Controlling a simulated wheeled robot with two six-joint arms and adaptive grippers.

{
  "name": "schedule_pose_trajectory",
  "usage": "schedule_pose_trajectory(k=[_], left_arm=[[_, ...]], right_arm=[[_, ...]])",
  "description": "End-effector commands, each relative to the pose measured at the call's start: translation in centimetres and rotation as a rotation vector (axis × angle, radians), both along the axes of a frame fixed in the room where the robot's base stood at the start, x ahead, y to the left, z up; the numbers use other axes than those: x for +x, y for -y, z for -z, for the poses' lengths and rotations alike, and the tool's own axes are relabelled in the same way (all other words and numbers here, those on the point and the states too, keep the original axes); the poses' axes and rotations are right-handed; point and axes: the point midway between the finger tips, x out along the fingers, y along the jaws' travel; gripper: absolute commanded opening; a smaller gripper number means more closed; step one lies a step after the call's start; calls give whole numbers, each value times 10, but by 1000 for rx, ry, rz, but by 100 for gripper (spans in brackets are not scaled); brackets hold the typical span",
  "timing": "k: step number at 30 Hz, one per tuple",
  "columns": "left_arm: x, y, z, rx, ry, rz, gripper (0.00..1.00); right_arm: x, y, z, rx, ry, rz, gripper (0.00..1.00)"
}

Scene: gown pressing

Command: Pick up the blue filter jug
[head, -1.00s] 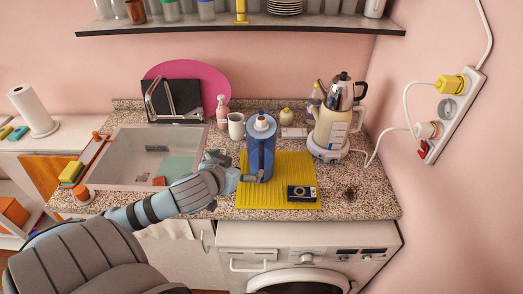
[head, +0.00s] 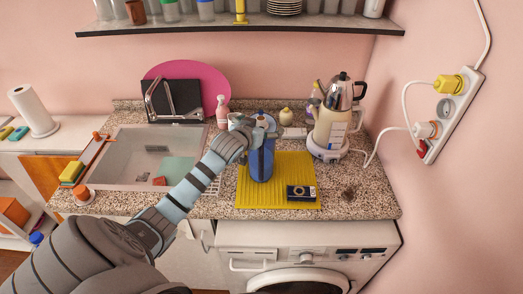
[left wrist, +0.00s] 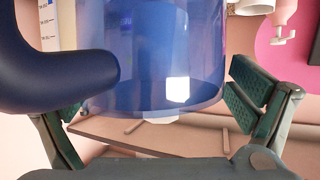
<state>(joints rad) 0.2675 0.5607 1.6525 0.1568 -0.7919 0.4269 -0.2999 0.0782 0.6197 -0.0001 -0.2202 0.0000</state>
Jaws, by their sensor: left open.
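The blue filter jug (head: 261,163) stands upright on a yellow mat (head: 285,170) on the counter. My left gripper (head: 259,133) is at the jug's upper part and hides some of its top. In the left wrist view the clear blue jug body (left wrist: 150,60) fills the middle, with its dark blue handle (left wrist: 55,80) at the left. The green-padded fingers of my open left gripper (left wrist: 160,105) show on either side of the jug. I cannot tell whether either finger touches it. My right gripper is out of view.
A kettle (head: 342,92) and a cream appliance (head: 330,128) stand to the right. A white mug (head: 235,121) and pink bottle (head: 222,111) stand behind left. The sink (head: 125,158) is left.

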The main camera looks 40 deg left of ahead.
Motion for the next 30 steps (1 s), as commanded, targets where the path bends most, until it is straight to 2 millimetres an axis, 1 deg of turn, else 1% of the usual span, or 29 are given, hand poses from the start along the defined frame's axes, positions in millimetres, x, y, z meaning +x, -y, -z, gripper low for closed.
schedule_pose_trajectory(k=[2,3,18,26,30], left_arm=[[0,0,0,0,0,0,100],[0,0,0,0,0,0,98],[-1,0,1,0,-1,0,19],[0,0,-2,2,3,0,19],[0,0,-13,1,5,0,19]], right_arm=[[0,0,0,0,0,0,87],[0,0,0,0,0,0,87],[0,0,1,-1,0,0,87],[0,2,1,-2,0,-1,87],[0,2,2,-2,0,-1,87]])
